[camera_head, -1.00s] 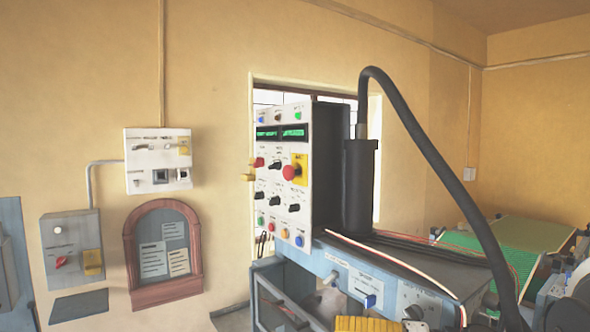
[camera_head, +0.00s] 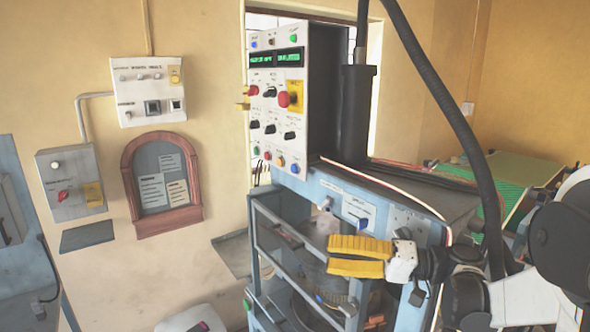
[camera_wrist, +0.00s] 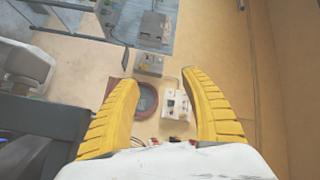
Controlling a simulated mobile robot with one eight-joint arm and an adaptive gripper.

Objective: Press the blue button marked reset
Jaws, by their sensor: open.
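The white control panel (camera_head: 273,110) stands upright on the press, left of centre in the head view. A small round blue button (camera_head: 295,168) sits at its lower right, and a smaller blue button (camera_head: 254,43) at its top left corner. A blue part (camera_head: 363,222) also shows on the press's front rail. The labels are too small to read, so I cannot tell which is marked reset. My gripper (camera_head: 330,255) is open and empty, its yellow fingers pointing left, lower and to the right of the panel. The wrist view shows both fingers (camera_wrist: 157,78) spread apart.
A red mushroom button (camera_head: 284,99) and several knobs crowd the panel. The press frame (camera_head: 300,250) lies below it. A thick black hose (camera_head: 440,100) arches beside my arm. Wall boxes (camera_head: 149,92) and a red-framed notice board (camera_head: 163,184) hang at left.

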